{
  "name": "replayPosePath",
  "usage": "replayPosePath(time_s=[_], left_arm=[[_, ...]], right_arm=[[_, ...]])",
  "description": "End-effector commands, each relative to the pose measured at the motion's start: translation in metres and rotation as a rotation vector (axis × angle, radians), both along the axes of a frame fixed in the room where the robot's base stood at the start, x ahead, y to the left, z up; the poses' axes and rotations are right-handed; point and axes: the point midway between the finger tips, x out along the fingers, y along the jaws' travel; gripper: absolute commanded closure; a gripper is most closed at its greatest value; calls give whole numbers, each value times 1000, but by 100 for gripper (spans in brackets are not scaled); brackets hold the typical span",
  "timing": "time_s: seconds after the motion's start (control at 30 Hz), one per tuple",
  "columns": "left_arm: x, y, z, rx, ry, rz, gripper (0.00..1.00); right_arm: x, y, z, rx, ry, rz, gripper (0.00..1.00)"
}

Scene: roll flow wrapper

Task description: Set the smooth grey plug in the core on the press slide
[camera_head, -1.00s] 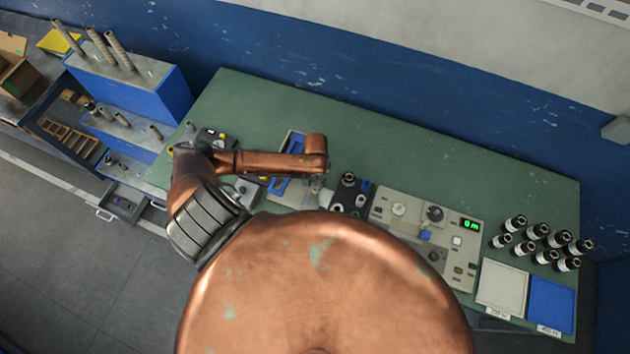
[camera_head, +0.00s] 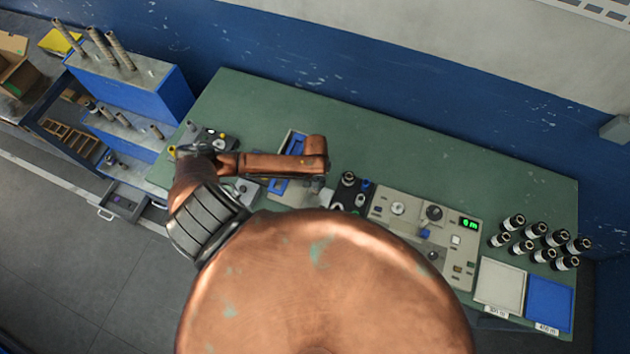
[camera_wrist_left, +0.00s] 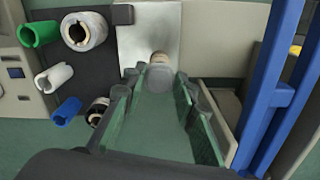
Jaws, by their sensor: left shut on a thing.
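My left gripper (camera_wrist_left: 160,82) is shut on a small, smooth grey cylinder, the plug (camera_wrist_left: 160,77), between its fingertips in the left wrist view. A beige round end (camera_wrist_left: 158,57) shows just beyond the plug; I cannot tell whether it is the core or part of the plug, or whether they touch. A pale metal plate (camera_wrist_left: 150,30) lies behind it. In the head view my left gripper (camera_head: 322,192) hangs at the end of the copper arm, left of a black panel, its tips mostly hidden. The press slide is not clearly identifiable. My right gripper is not in view.
A black holder (camera_wrist_left: 60,75) with green, white and blue sleeves and a white roll is beside the gripper. A blue frame (camera_wrist_left: 275,90) stands at right. The control panel (camera_head: 425,230), several black rolls (camera_head: 540,240) and two trays (camera_head: 500,285) are farther right on the green bench.

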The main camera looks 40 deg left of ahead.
Motion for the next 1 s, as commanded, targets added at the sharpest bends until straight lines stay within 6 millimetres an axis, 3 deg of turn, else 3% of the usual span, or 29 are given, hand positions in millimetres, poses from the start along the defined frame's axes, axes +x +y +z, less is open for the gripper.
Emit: replayPosePath(time_s=[0.33, 0.37, 0.6, 0.83, 1.0], left_arm=[[0, 0, -1, 0, 0, 0, 83], [0, 0, -1, 0, 0, 0, 72], [0, 0, 0, 0, 0, 0, 56], [0, 0, 0, 0, 0, 0, 53], [0, 0, 0, 0, 0, 0, 42]], right_arm=[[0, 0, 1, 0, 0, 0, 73], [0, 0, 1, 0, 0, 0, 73], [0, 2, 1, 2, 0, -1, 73], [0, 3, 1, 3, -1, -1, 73], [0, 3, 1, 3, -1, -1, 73]])
